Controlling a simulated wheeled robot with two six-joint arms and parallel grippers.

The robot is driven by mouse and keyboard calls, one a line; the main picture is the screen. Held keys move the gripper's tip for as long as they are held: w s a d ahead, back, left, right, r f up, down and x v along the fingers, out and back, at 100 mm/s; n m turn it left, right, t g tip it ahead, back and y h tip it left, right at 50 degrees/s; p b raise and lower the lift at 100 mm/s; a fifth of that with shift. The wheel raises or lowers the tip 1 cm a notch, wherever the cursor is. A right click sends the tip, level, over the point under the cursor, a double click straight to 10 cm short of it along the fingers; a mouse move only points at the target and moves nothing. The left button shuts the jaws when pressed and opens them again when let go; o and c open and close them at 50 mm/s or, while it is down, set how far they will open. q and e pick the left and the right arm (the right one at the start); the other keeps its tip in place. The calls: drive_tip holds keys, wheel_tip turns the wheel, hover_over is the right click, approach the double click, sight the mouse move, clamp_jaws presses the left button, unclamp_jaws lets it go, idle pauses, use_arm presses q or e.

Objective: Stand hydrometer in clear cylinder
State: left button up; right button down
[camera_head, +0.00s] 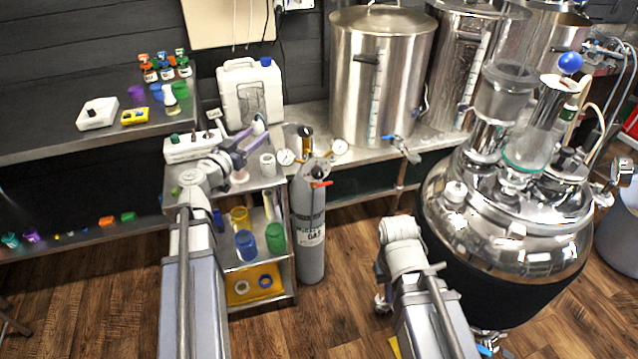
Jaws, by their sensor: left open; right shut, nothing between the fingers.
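My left gripper (248,148) is open over the top of a small metal cart. Its fingers are apart near a small pale upright piece (267,164), which is too small to identify. I cannot pick out the hydrometer with certainty. A narrow amber-filled upright vessel (306,145) stands behind the cart, beside the gauges; I cannot tell whether it is the clear cylinder. My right gripper (382,300) is low, largely hidden behind my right wrist over the floor. It is shut and shows nothing held.
A grey gas cylinder (310,225) with gauges stands right of the cart (250,272). A white jug (250,92) stands behind. A large steel vessel (510,215) with glassware blocks the right. Steel pots (378,80) line the back bench.

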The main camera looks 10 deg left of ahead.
use_arm(q)
drive_tip(key=s+d+f+m+g+h, duration=0.1)
drive_tip(key=d+f+g, duration=0.1)
drive_tip(key=d, duration=0.4)
drive_tip(key=s+d+f+m+g+h+b, duration=0.1)
drive_tip(key=d+f+g, duration=0.1)
drive_tip(key=d+f, duration=0.2)
drive_tip(key=s+d+f+m+g+h, duration=0.1)
drive_tip(key=d+f+g+h, duration=0.1)
drive_tip(key=d, duration=0.6)
drive_tip(key=shift+d+f+g, duration=0.35)
drive_tip(key=shift+f+g, duration=0.15)
drive_tip(key=shift+f, duration=0.5)
drive_tip(key=s+d+f+g+y, duration=0.2)
drive_tip(key=s+d+f+g, duration=0.5)
drive_tip(key=s+d+f, duration=0.3)
drive_tip(key=s+d+f+n+g+y, duration=0.1)
drive_tip(key=s+f+n+g+y, duration=0.2)
drive_tip(key=s+y, duration=0.6)
wheel_tip(320, 180, up, 14)
drive_tip(key=s+m+h+p, duration=0.1)
drive_tip(key=s+p, duration=0.1)
drive_tip(key=p, duration=1.2)
drive_tip(key=shift+s+a+g, duration=0.25)
drive_tip(key=shift+s+g, duration=0.05)
drive_tip(key=shift+s, duration=0.05)
